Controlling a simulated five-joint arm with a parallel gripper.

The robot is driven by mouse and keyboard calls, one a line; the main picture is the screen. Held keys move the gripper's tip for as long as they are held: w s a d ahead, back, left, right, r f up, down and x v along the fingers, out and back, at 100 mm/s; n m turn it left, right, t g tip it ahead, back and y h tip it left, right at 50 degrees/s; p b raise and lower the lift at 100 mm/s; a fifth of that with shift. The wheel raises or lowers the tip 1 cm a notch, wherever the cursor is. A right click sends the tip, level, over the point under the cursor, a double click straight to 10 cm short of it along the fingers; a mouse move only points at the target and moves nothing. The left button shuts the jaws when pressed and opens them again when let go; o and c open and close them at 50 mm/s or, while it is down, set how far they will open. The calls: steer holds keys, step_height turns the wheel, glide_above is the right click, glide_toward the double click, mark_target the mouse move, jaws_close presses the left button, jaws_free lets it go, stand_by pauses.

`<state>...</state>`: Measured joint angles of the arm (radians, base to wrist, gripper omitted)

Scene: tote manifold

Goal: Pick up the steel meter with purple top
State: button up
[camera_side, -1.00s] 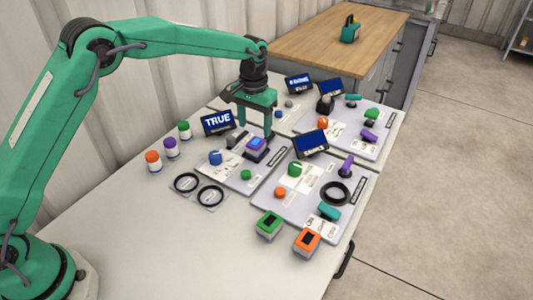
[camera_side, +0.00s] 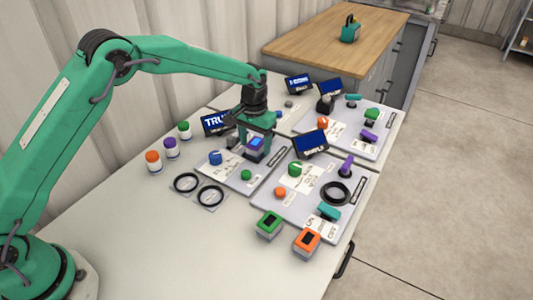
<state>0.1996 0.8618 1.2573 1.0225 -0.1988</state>
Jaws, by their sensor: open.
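Whether either finger touches the meter cannot be told from this view. The fingers hide part of the meter.
A green meter (camera_side: 270,224) and an orange meter (camera_side: 307,242) stand at the table's front edge. A blue knob (camera_side: 215,158) and a TRUE display (camera_side: 216,123) are close to my gripper. Several capped jars stand at the left. The table's near left is clear.

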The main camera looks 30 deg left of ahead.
mark_target(255, 143)
steer(key=shift+f, duration=0.55)
steer(key=shift+c, duration=0.4)
steer(key=c, duration=1.1)
steer(key=shift+r, duration=0.2)
steer(key=shift+r, duration=0.45)
step_height(255, 143, up, 3)
steer(key=shift+d+r, duration=0.1)
steer(key=shift+r, duration=0.05)
steer(key=s+d+r, duration=0.4)
steer(key=s+d, duration=0.1)
steer(key=s+d+r, duration=0.2)
steer(key=s+d, duration=0.1)
steer(key=shift+d+r, duration=0.25)
steer(key=shift+r, duration=0.05)
